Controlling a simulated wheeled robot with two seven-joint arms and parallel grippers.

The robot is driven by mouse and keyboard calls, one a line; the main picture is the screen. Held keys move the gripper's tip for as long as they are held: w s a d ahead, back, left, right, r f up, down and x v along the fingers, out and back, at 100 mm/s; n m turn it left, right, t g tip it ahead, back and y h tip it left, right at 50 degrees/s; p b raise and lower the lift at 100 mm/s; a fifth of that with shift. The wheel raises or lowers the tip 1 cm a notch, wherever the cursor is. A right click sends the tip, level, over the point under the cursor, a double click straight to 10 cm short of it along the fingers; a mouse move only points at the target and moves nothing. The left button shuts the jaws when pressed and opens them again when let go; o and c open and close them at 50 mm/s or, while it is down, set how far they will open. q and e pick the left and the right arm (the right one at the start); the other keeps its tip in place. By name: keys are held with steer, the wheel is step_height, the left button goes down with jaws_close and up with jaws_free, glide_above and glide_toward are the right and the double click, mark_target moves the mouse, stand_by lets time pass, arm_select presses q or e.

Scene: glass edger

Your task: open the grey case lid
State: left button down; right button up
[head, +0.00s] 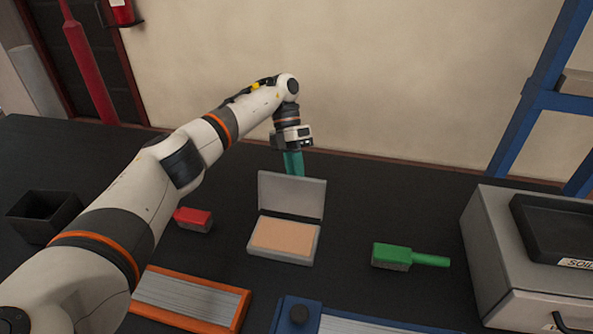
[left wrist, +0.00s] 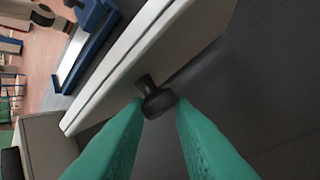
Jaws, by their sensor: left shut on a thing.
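The grey case (head: 256,257) stands on the dark table with its lid (head: 291,195) raised to about upright, leaning slightly back. A peach-coloured pad (head: 283,237) shows inside the base. My left gripper (head: 293,163) is behind the lid's upper edge, and the lid hides its fingertips in the head view. In the left wrist view its teal fingers (left wrist: 158,108) are shut on a dark knob (left wrist: 150,85) that sticks out of the lid's outer face (left wrist: 185,45). My right gripper is not in view.
A red block (head: 193,219) lies left of the case, and a green-handled brush (head: 400,257) lies right. An orange-framed tray (head: 190,299) and a blue-framed one (head: 345,323) are in front. A grey machine (head: 482,245) stands at right, a black bin (head: 45,214) at left.

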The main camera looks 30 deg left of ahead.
arm_select(q)
steer(key=shift+s+a+f, duration=0.2)
steer(key=shift+s+f, duration=0.05)
steer(key=shift+f, duration=0.25)
steer(key=c, duration=1.2)
jaws_free()
steer(key=shift+s+a, duration=0.1)
steer(key=shift+a, duration=0.05)
steer(key=shift+c, duration=0.2)
steer(key=shift+r, duration=0.25)
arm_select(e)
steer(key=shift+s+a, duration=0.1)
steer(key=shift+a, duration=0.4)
arm_select(q)
steer(key=p+v, duration=0.1)
steer(key=v, duration=0.6)
steer(key=shift+w+r, duration=0.15)
steer(key=shift+w, duration=0.05)
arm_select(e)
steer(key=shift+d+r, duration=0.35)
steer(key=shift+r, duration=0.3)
